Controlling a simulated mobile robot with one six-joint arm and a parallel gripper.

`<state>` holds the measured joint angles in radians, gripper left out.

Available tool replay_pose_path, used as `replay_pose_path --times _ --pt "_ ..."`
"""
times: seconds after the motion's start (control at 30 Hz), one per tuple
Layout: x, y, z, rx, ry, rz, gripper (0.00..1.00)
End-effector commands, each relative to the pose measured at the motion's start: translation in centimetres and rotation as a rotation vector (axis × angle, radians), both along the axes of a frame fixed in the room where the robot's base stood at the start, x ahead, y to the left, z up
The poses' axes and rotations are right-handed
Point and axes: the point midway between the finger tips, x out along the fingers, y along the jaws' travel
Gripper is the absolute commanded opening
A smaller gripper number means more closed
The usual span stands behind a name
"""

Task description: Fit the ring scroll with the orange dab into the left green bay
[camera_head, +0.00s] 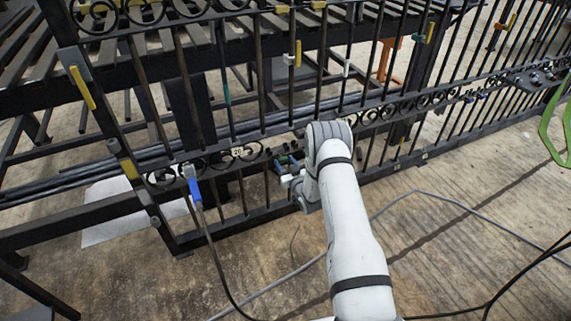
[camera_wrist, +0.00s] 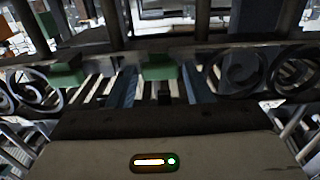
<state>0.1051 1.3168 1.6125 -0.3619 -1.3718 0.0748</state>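The scroll row of the black gate (camera_head: 185,240) runs behind my arm. Ring scrolls (camera_head: 250,151) show left of my arm, and more show to the right. In the wrist view a spiral scroll (camera_wrist: 238,73) is at the right and another (camera_wrist: 32,90) at the left. Two green blocks, a left one (camera_wrist: 68,73) and a right one (camera_wrist: 158,67), sit on the rail between them; I cannot tell whether they mark the bays. I cannot make out an orange dab on any scroll.
A blue-handled cable (camera_head: 195,190) hangs at the gate's left, and its black lead runs along the floor. A grey cable (camera_head: 450,201) lies at the right. A green loop (camera_head: 548,125) is at the right edge. Vertical bars stand close around my gripper; the front floor has free room.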

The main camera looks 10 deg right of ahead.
Motion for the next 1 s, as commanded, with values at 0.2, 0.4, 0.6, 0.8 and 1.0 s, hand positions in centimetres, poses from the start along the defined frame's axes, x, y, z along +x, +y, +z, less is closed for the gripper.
replay_pose_path --times 0.2,0.4,0.6,0.8,1.0 --pt "0.0 0.0 0.0 0.0 0.0 0.0 0.27" --pt "0.0 0.0 0.0 0.0 0.0 0.0 0.11" --pt "0.0 0.0 0.0 0.0 0.0 0.0 0.0" --pt "-1.9 -0.5 0.0 0.0 0.003 0.0 0.0" --pt "-4.8 -1.2 0.0 0.001 0.001 0.0 0.0"
